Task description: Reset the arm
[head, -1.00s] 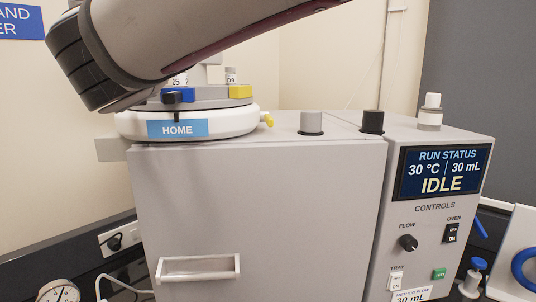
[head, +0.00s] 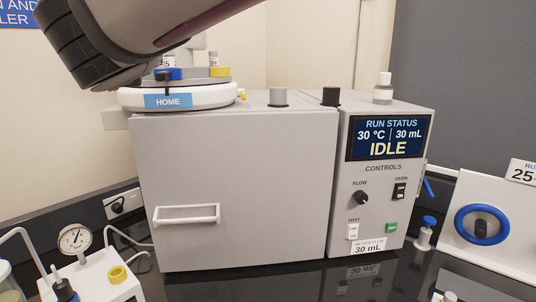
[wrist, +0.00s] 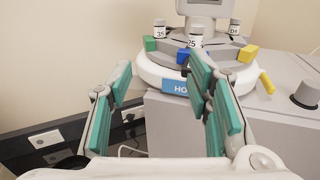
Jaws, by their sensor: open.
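My gripper (wrist: 165,105) is open and empty in the wrist view, its green-padded fingers spread wide. The carousel also shows on top of the oven cabinet in the head view (head: 195,100). My arm (head: 150,40) crosses the upper left of the head view. My gripper does not show in the head view.
A grey oven cabinet (head: 240,180) with a white door handle (head: 187,214) stands in the middle. Its control panel screen (head: 388,137) reads IDLE, 30 °C, 30 mL. A white unit with a blue ring (head: 482,225) is at right. A gauge (head: 75,239) is at lower left.

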